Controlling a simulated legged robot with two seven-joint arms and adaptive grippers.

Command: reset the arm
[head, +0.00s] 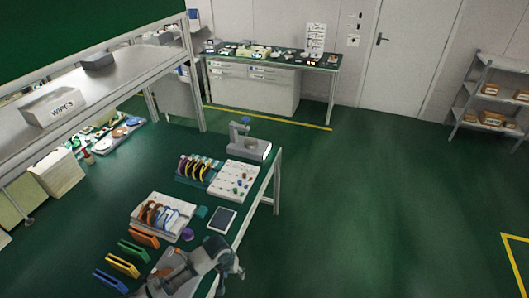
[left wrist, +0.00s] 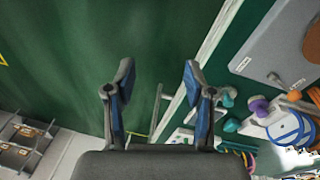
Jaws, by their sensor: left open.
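My left arm comes in at the bottom of the head view. Its gripper (head: 226,264) is over the near right edge of the green-topped bench (head: 105,185). In the left wrist view the two blue-padded fingers of the left gripper (left wrist: 160,74) stand wide apart with nothing between them. Green floor shows beyond them, with the bench edge passing behind the right finger. My right gripper is in neither view.
The bench holds a white rack of coloured loops (head: 163,216), a dark tablet (head: 222,220), coloured holders (head: 122,264) and a grey device (head: 249,142). A shelf with a WIPES box (head: 54,107) overhangs the left. Open floor (head: 370,210) lies right of the bench.

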